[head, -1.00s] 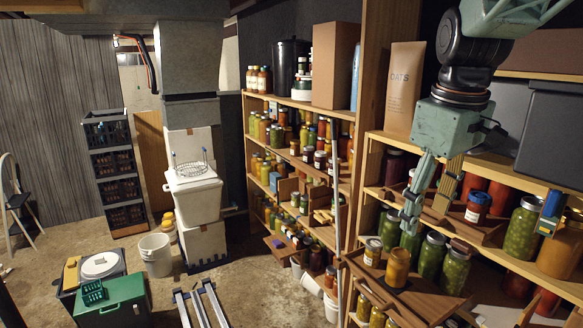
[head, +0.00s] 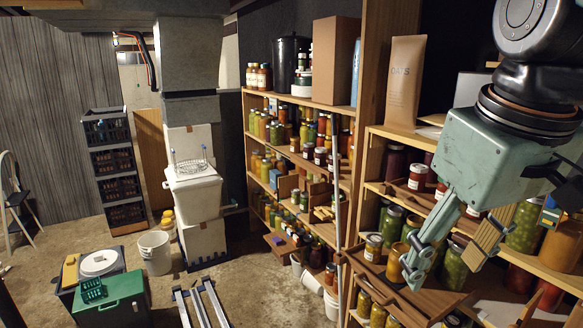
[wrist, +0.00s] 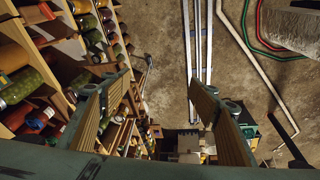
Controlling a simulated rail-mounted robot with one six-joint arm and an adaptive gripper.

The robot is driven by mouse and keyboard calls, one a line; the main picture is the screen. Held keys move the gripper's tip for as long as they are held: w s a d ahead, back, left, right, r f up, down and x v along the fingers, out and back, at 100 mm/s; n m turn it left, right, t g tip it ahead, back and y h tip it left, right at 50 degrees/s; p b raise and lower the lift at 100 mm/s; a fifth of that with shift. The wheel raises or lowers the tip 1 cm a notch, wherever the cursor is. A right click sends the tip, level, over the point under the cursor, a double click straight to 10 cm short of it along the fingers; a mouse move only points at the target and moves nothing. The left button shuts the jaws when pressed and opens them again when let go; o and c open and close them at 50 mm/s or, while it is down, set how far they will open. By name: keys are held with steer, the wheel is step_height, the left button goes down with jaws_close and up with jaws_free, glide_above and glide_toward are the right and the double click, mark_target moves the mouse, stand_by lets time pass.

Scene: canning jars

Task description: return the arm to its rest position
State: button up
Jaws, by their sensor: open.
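My gripper (head: 446,258) hangs in front of the right-hand shelves in the head view, large and close to the camera, with its fingers pointing down. Its two fingers are spread apart. In the wrist view the gripper (wrist: 160,85) is open with nothing between the ribbed finger pads, only floor and metal rails beyond. In the head view an amber jar (head: 395,264) stands on a wooden tray (head: 378,279), partly hidden behind the left finger. I cannot tell the exact gap between finger and jar, but the gripper looks nearer the camera.
Shelves of jars (head: 300,150) fill the back and right. Several jars also show close on the left of the wrist view (wrist: 18,88). Metal rails (head: 203,305) lie on the floor. A green box (head: 125,298) and a white bucket (head: 155,252) stand at left, with bare floor between.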

steer(key=s+a+f+m, duration=0.1)
steer(key=s+f, duration=0.1)
steer(key=s, duration=0.4)
steer(key=s+a+f+m+b, duration=0.1)
steer(key=s+f, duration=0.2)
steer(key=s, duration=0.2)
steer(key=shift+s+m+t, duration=0.3)
steer(key=shift+s+t, duration=0.05)
steer(key=shift+t, duration=0.05)
stand_by(0.3)
